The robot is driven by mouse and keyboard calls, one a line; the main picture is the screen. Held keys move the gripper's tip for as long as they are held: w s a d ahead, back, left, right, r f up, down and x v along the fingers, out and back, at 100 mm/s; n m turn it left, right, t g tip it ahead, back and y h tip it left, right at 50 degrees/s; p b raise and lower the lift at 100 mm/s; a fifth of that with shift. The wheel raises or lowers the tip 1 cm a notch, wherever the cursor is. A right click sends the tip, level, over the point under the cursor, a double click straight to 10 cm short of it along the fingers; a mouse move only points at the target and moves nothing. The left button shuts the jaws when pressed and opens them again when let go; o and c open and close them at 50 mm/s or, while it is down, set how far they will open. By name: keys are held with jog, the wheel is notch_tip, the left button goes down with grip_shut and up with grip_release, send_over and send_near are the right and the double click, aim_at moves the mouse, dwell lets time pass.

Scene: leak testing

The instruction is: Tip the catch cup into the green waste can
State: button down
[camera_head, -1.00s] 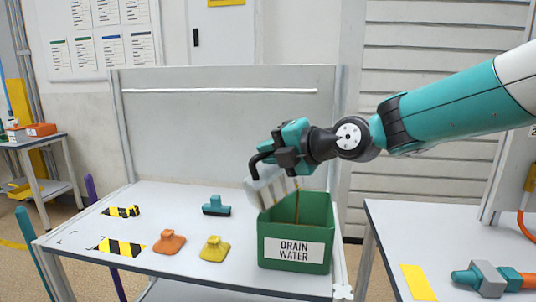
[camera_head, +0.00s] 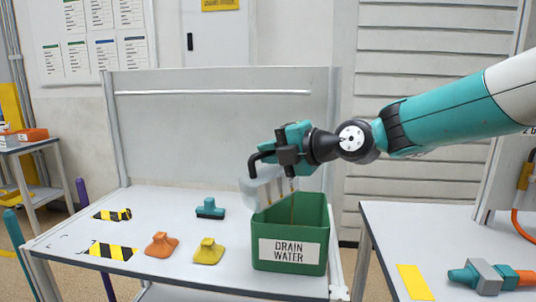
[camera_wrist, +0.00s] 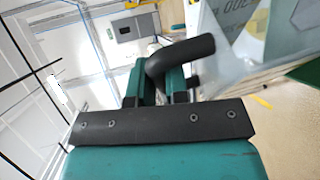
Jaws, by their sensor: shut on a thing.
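The catch cup (camera_head: 258,188) is a clear, whitish cup with a dark bent handle and yellowish marks on its side. My gripper (camera_head: 278,155) is shut on the handle and holds the cup above the left back rim of the green waste can (camera_head: 290,252). The can is labelled DRAIN WATER and stands at the table's right front. In the wrist view the handle sits between the fingers (camera_wrist: 165,82), with the clear cup wall (camera_wrist: 235,45) at upper right. The can's green edge (camera_wrist: 306,72) shows at far right.
On the table (camera_head: 150,210) left of the can are a yellow piece (camera_head: 208,252), an orange piece (camera_head: 161,245), a teal squeegee-like tool (camera_head: 210,208) and striped markers (camera_head: 112,251). A raised back panel (camera_head: 215,135) stands behind. Another table (camera_head: 385,225) with fittings is at right.

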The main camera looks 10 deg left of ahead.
dwell(0.3)
jog(key=shift+w+d+f+m+y+b, duration=0.3)
jog(key=shift+w+d+m+b, duration=0.15)
jog(key=shift+b, duration=0.2)
jog(key=shift+s+a, duration=0.1)
